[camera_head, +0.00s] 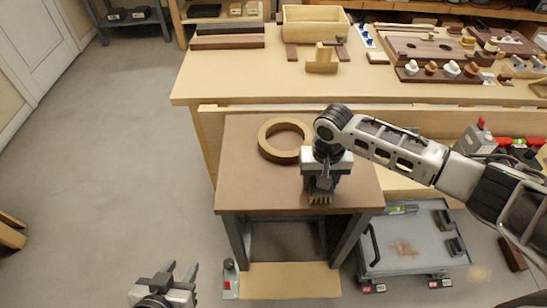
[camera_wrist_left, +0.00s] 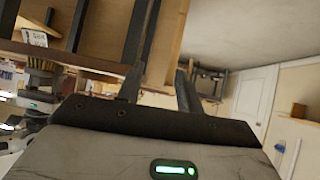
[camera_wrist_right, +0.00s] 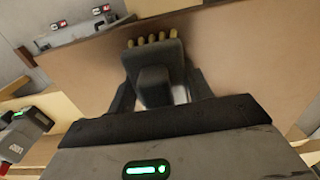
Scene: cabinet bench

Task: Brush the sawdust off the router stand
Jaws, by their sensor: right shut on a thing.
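My right gripper (camera_head: 321,182) is shut on a brush, with its short tan bristles (camera_head: 320,200) pointing toward the front edge of a small brown-topped table (camera_head: 245,185). In the right wrist view the brush's dark grey body (camera_wrist_right: 160,80) sits between the fingers. I cannot tell whether the bristles touch the tabletop. A low grey stand (camera_head: 385,262) with a dark handle stands on the floor right of the table. A brown dusty patch (camera_head: 403,248) lies on its top. I cannot tell which piece is the router stand. My left gripper (camera_head: 181,268) is open and empty, low at the front left.
A wooden ring (camera_head: 266,148) lies on the small table. Behind it is a long workbench (camera_head: 225,85) with wooden parts and a box (camera_head: 315,22). A tan board (camera_head: 290,282) and a small grey-and-red object (camera_head: 230,285) are near the table's feet.

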